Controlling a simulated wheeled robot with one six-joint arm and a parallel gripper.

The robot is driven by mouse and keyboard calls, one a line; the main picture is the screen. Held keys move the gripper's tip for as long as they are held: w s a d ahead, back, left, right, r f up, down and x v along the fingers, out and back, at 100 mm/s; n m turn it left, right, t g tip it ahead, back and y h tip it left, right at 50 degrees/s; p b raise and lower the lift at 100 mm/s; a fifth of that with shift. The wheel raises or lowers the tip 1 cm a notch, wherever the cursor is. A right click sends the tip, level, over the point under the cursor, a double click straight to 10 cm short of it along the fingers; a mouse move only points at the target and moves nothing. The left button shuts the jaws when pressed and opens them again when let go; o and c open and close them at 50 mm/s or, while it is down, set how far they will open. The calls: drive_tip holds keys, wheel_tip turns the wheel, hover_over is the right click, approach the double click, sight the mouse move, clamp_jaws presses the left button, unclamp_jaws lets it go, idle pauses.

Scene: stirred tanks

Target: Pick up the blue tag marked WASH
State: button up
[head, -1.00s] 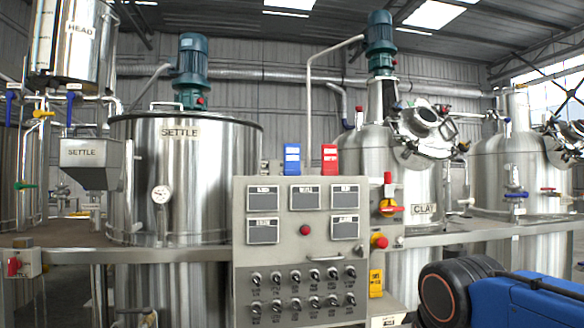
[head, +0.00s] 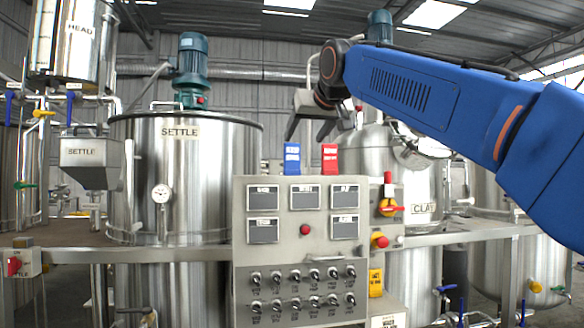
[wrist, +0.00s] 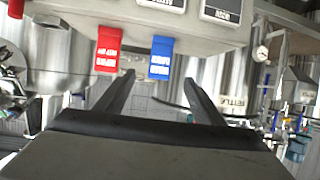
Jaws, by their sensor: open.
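A blue tag (head: 292,158) stands at the top edge of the grey control panel, left of a red tag (head: 330,157). Both carry white lettering too small to read. In the wrist view, which looks inverted, the blue tag (wrist: 160,60) hangs just right of the red tag (wrist: 107,50). My gripper (head: 308,138) is open and empty, its fingers pointing down near the tops of the tags. In the wrist view, the blue tag appears between my two fingers (wrist: 158,78), nearer the right one; I see no contact.
The grey control panel (head: 304,258) has small displays, knobs and a red button. The SETTLE tank (head: 185,220) is behind left; the CLAY tank (head: 420,192) is behind right.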

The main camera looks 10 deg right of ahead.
sight(292, 152)
drive_tip(key=x, duration=1.2)
drive_tip(key=shift+w+a+r, duration=0.15)
drive_tip(key=shift+w+r, duration=0.05)
drive_tip(key=shift+r, duration=0.2)
drive_tip(key=shift+f+x, duration=0.15)
drive_tip(key=shift+x, duration=1.2)
drive_tip(key=shift+f+x, duration=0.15)
drive_tip(key=shift+x, duration=1.15)
drive_tip(key=shift+s, duration=0.1)
drive_tip(key=c, duration=1.1)
